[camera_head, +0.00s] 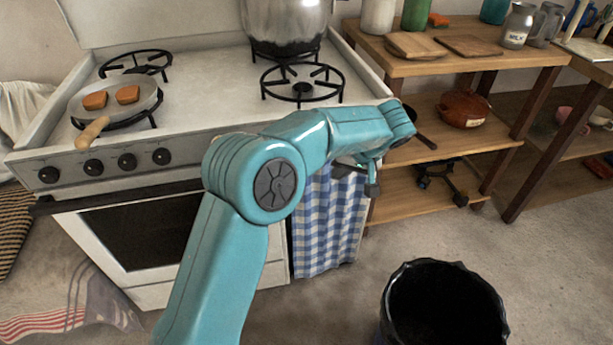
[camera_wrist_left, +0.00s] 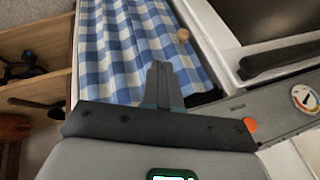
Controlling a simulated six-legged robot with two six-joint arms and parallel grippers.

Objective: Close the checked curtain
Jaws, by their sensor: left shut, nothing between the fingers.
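The blue-and-white checked curtain (camera_head: 328,222) hangs at the right end of the stove front, beside the oven. It also fills the upper middle of the left wrist view (camera_wrist_left: 128,45). My left gripper (camera_head: 372,188) is in front of the curtain's upper right part, with my teal arm crossing over the curtain's top left. In the left wrist view its fingers (camera_wrist_left: 161,75) are together, over the curtain cloth, with nothing between them. Whether the fingertips touch the cloth cannot be told. A small round wooden knob (camera_wrist_left: 183,35) shows at the cloth's right edge. My right gripper is not in view.
The white stove (camera_head: 200,110) carries a frying pan (camera_head: 115,98) and a large metal pot (camera_head: 286,25). Wooden shelves (camera_head: 400,190) stand close on the right of the curtain. A black bin (camera_head: 440,300) stands on the floor at front right.

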